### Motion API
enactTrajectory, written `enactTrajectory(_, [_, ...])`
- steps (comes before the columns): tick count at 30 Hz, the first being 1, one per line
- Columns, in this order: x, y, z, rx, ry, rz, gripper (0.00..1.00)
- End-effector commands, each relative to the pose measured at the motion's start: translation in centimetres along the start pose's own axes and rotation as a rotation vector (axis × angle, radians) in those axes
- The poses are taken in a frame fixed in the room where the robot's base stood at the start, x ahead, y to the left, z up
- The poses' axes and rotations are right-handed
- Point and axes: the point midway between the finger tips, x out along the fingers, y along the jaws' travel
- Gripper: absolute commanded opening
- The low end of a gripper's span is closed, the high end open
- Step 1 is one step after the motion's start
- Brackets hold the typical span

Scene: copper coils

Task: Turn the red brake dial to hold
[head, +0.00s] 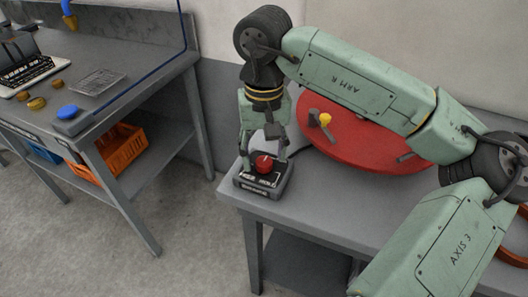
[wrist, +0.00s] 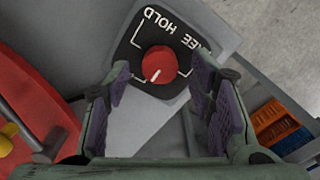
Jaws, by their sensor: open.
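The red brake dial (head: 264,163) sits on a small dark control box (head: 258,189) at the near left corner of the grey table. Its plate carries white FREE and HOLD lettering. In the wrist view the red dial (wrist: 158,60) is round with a white pointer mark, which points down and slightly left there, away from the HOLD word. My gripper (head: 264,153) points down over the box, with its fingers spread to either side of the dial. In the wrist view my gripper's open pads (wrist: 160,88) stand apart below the dial; I cannot tell their exact height. Part of the FREE word is hidden by a finger.
A large red disc (head: 345,145) with a yellow-knobbed handle (head: 325,119) lies right of the box. A separate bench (head: 140,100) stands at left, with a blue button (head: 68,112) on top and an orange crate (head: 120,150) below. Floor lies between.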

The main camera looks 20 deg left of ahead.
Motion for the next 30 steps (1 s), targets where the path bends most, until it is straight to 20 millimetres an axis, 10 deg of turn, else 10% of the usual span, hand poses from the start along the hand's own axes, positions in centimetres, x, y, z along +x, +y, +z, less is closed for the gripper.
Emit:
enactTrajectory(13, [1.42,-0.04,0.02,-0.001,0.000,-0.001,0.49])
enactTrajectory(30, [1.37,-0.05,0.02,-0.001,0.000,-0.001,0.12])
